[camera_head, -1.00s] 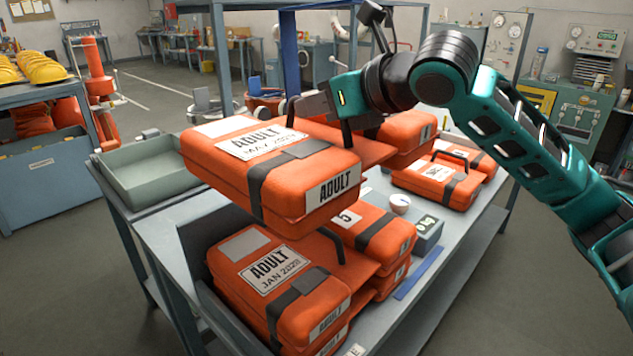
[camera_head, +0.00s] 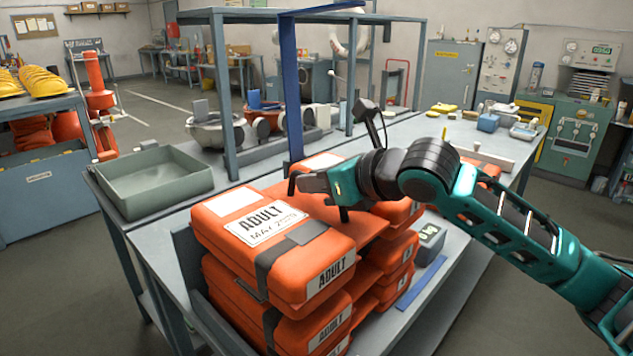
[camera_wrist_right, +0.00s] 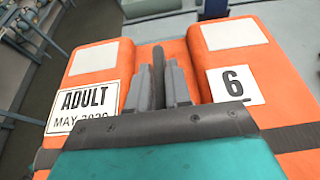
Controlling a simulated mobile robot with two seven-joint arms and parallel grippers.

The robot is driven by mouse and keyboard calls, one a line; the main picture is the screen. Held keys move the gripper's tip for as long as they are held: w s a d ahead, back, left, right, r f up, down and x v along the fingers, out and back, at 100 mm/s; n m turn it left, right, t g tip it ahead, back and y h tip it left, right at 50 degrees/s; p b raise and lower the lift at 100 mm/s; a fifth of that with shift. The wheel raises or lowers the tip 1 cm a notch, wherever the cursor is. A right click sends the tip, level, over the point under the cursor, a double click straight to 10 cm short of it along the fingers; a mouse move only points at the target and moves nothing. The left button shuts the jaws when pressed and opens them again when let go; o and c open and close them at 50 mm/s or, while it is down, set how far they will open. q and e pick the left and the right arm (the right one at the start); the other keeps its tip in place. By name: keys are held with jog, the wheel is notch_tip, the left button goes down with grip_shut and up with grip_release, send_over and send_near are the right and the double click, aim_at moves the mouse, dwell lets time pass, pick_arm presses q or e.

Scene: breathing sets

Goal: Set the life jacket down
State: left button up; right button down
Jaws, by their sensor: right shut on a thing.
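The orange life jacket (camera_head: 270,232) labelled ADULT, MAY, lies flat on top of a stack of similar orange jackets (camera_head: 245,310) at the front of the table. My right gripper (camera_head: 318,190) is over the middle of the jacket, at its dark strap handle. In the right wrist view the fingers (camera_wrist_right: 164,85) are closed around the upright dark handle, between the ADULT panel and the panel marked 6 (camera_wrist_right: 236,84). The exact contact with the stack below is partly hidden. My left gripper is not in view.
An empty grey-green tray (camera_head: 155,183) stands left on the table (camera_head: 190,240). A blue upright post (camera_head: 291,90) rises just behind the stack. A small grey box with a display (camera_head: 430,238) and a blue strip (camera_head: 422,284) lie to the right.

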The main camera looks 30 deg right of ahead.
jog(key=shift+r, duration=0.1)
jog(key=shift+f, duration=0.6)
jog(key=c, duration=1.1)
grip_release()
jog(key=shift+o, duration=0.2)
